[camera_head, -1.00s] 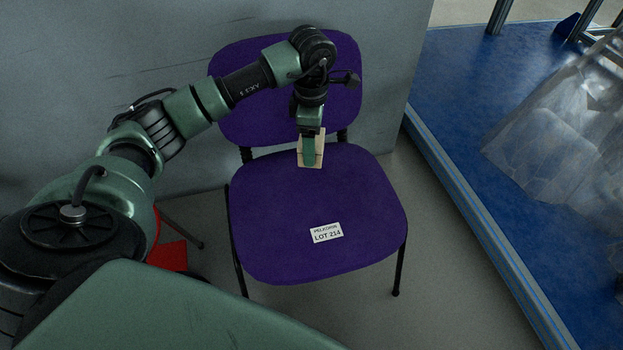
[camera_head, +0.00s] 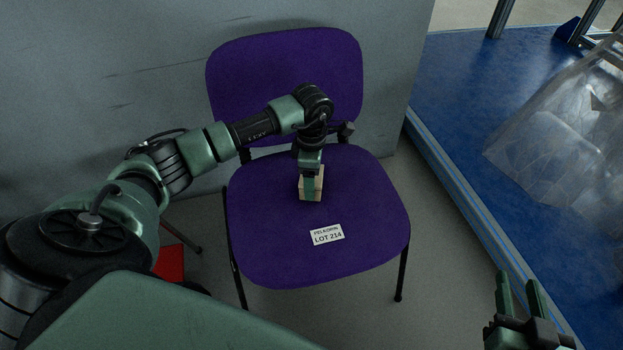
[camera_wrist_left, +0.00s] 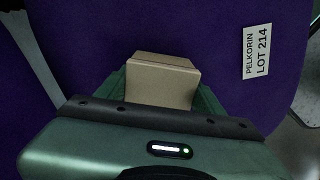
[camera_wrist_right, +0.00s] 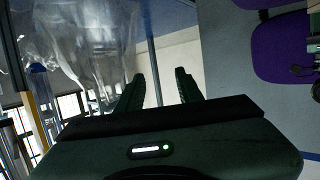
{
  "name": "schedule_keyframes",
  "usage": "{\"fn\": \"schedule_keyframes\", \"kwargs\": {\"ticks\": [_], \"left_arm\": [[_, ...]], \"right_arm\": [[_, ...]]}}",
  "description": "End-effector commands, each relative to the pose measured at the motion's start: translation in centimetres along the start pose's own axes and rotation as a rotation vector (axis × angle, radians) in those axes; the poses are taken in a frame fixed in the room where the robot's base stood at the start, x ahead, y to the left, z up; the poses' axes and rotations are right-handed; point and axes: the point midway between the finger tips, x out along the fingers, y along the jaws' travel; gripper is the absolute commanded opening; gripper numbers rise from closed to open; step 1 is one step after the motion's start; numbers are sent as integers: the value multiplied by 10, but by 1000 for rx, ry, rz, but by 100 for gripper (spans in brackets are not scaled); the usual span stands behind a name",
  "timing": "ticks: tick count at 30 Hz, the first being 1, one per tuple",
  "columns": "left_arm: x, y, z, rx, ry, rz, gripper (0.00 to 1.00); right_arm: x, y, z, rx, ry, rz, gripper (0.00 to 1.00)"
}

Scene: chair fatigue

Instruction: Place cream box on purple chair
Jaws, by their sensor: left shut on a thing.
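The purple chair (camera_head: 270,240) stands against the grey wall, with a white label (camera_head: 327,234) reading LOT 214 on its seat. My left gripper (camera_head: 311,190) is shut on the cream box (camera_head: 317,186) over the rear middle of the seat. In the left wrist view the cream box (camera_wrist_left: 162,80) sits between both fingers, with purple fabric behind it. I cannot tell whether the box touches the seat. My right gripper (camera_head: 520,285) is open and empty at the lower right, away from the chair. In the right wrist view its fingers (camera_wrist_right: 160,90) are apart with nothing between them.
A blue platform (camera_head: 455,95) with a metal edge lies to the right of the chair. Crumpled clear plastic sheeting (camera_head: 560,125) covers part of it. A red object (camera_head: 170,263) is on the floor left of the chair.

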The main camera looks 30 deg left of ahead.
Motion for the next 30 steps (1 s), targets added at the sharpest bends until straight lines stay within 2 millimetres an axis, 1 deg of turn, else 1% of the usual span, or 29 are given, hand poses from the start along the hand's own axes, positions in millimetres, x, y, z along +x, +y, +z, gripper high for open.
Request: {"fn": "schedule_keyframes", "kwargs": {"ticks": [9, 10, 11, 12, 24, 26, 30], "left_arm": [[1, 0, 0, 0, 0, 0, 21], [1, 0, 0, 0, 0, 0, 71], [1, 0, 0, 0, 0, 0, 79], [1, 0, 0, -1, 0, 0, 90], [-1, 0, 0, 0, 0, 0, 90], [-7, 0, 0, 0, 0, 1, 90], [-27, 1, 0, -1, -1, 2, 90]], "right_arm": [[0, 0, -4, 0, 18, -1, 36], [1, 0, -4, 0, 22, -1, 36], [0, 0, -4, 0, 21, -1, 36], [0, 0, -4, 0, 20, -1, 36], [0, 0, -4, 0, 11, -1, 36], [-1, 0, 4, 0, -27, 1, 36], [-8, 4, 28, 0, -155, 8, 36]]}}
